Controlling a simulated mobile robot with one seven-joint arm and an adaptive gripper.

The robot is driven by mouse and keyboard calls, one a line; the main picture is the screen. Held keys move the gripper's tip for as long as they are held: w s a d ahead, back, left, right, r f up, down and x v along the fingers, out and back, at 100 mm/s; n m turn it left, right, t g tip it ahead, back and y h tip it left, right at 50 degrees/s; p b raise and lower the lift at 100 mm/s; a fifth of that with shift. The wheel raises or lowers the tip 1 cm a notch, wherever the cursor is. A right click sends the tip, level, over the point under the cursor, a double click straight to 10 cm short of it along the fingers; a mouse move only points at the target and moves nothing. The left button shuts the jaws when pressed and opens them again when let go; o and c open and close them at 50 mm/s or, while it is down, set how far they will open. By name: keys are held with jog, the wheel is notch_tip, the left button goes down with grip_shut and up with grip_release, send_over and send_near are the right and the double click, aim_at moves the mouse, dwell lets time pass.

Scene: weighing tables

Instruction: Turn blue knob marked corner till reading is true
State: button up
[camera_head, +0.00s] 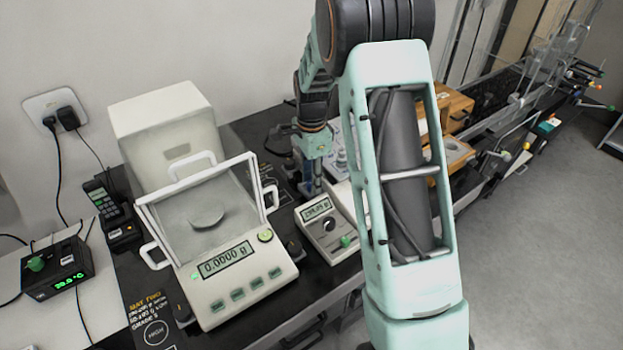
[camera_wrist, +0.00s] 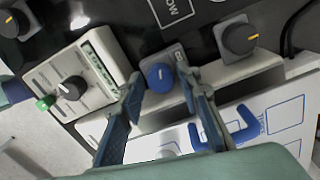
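The blue knob (camera_wrist: 159,78) with a pale pointer mark sits on a small grey plate in the wrist view. My gripper (camera_wrist: 157,74) is open, with one finger on each side of the knob. There seems to be a gap between knob and fingers; contact cannot be told. In the head view my gripper (camera_head: 313,178) is small and partly behind my arm, and the blue knob cannot be made out. The analytical balance (camera_head: 206,302) has its display (camera_head: 227,262) reading 0.0000 g, with a pale round pan (camera_head: 208,217) behind glass.
Dark knobs with yellow marks (camera_wrist: 240,38) (camera_wrist: 12,22) stand on either side. A small meter (camera_head: 327,224) with black and green knobs stands beside the balance; it also shows in the wrist view (camera_wrist: 88,76). A blue handle (camera_wrist: 238,128) is close to the right finger.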

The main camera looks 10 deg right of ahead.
jog(key=shift+f, duration=0.1)
grip_shut()
jog(key=shift+n, duration=0.8)
grip_release()
notch_tip(320, 180, up, 12)
dwell(0.4)
